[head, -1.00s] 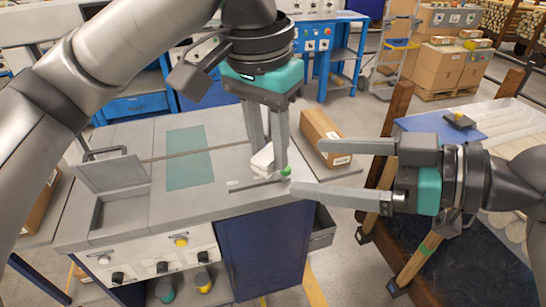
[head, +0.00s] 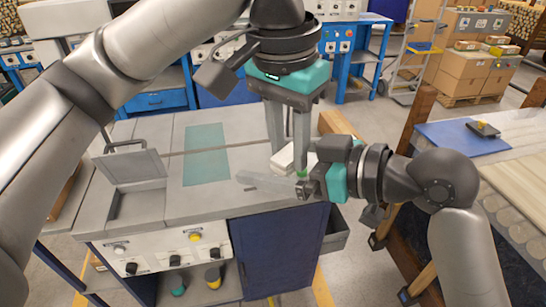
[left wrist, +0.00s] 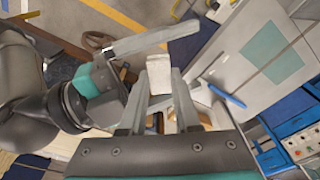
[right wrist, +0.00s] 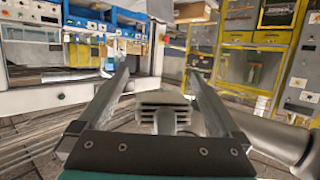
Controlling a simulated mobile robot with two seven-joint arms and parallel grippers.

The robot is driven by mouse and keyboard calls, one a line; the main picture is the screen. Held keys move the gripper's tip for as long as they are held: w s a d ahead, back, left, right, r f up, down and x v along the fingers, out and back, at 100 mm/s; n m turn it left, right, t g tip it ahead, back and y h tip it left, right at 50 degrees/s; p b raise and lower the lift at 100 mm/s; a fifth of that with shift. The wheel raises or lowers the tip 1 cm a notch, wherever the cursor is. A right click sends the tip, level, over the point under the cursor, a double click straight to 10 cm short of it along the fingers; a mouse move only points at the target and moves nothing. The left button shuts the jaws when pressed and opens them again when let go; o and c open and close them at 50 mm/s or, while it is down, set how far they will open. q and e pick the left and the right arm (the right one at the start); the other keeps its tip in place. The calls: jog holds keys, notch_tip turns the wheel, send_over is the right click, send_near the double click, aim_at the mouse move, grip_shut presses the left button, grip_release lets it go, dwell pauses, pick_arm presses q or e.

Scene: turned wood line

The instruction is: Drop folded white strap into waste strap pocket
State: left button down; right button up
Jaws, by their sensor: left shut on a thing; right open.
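The folded white strap (head: 283,160) is a small pale bundle in my left gripper (head: 288,150), over the right end of the grey worktop. The left wrist view shows it (left wrist: 158,78) between the two fingers. My right gripper (head: 275,183) reaches in from the right, its fingers pointing left across the worktop edge, close below the left fingertips. In the right wrist view its fingers (right wrist: 160,82) are spread with nothing gripped. A grey open-topped pocket (head: 338,238), which looks like the waste strap pocket, hangs on the blue cabinet's right side; my right arm partly covers the area above it.
The worktop (head: 230,205) has a teal patch (head: 206,155) and a raised grey flap (head: 128,168) at left. A cardboard box (head: 333,123) stands behind my right gripper. A wooden-framed stand with a blue mat (head: 455,138) is at right. The middle worktop is clear.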

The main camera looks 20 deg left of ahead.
jog(key=shift+w, duration=0.1)
jog(key=c, duration=1.3)
pick_arm(q)
jog(key=c, duration=0.5)
grip_release()
jog(key=shift+c, duration=0.2)
pick_arm(e)
jog(key=shift+c, duration=0.4)
pick_arm(q)
jog(key=shift+r, duration=0.1)
